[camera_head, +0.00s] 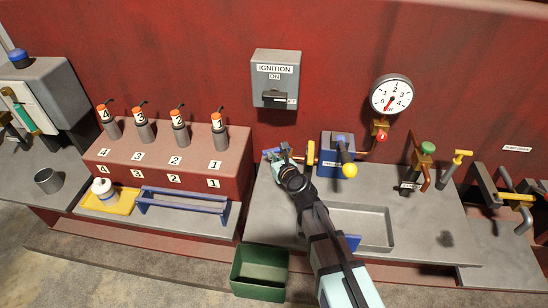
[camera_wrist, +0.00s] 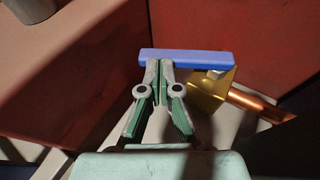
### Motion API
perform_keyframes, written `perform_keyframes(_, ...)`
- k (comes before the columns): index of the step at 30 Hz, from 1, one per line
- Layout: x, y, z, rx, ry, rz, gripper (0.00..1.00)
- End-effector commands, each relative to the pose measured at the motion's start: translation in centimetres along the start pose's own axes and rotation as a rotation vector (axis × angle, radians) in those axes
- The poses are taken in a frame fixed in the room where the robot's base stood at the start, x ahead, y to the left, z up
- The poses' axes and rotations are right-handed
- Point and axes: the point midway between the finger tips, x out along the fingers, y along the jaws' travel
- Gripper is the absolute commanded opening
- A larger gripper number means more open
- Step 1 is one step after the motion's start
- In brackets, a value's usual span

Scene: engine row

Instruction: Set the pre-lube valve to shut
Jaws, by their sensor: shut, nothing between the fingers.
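The valve shows in the wrist view as a flat blue lever handle (camera_wrist: 187,57) above a brass body (camera_wrist: 208,92), with a copper pipe (camera_wrist: 255,104) running off to the lower right. The handle lies nearly level across that picture. My gripper (camera_wrist: 160,64) is shut and empty, its fingertips at the handle's lower edge, left of its middle; I cannot tell if they touch. In the head view my gripper (camera_head: 280,152) is beside the blue handle (camera_head: 267,152), left of the blue pump box (camera_head: 336,160). My gripper hides much of the valve there.
A pressure gauge (camera_head: 391,94) and a grey ignition box (camera_head: 276,80) are on the red wall. The numbered red block (camera_head: 160,160) is to the left. A shallow grey tray (camera_head: 375,228) lies on the bench.

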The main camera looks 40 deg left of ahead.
Motion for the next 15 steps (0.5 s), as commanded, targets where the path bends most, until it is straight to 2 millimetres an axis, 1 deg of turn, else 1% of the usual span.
perform_keyframes(15, 2.3, 0.6, 0.8, 0.001, 0.001, 0.001, 0.00)
